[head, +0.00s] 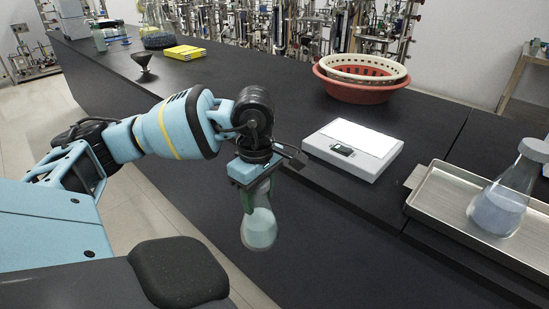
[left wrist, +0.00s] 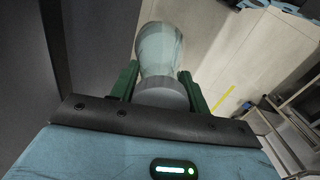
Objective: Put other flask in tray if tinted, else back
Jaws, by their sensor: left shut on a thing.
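My left gripper (head: 257,196) is shut on a flask (head: 259,229) with its green fingers around the neck. The flask hangs upright below the gripper and holds pale teal liquid. In the left wrist view the held flask (left wrist: 159,48) shows its grey cap between the fingers, with pale floor beyond. A metal tray (head: 440,180) lies on the bench at the right. A second flask (head: 500,205), grey-capped with pale blue-lavender liquid, stands in it. The held flask is well left of the tray. My right gripper is not in view.
A white scale (head: 352,147) sits between the held flask and the tray. A red basket (head: 360,92) with a cream one in it stands behind. A dark funnel (head: 144,62) and yellow items (head: 184,53) are at the far left.

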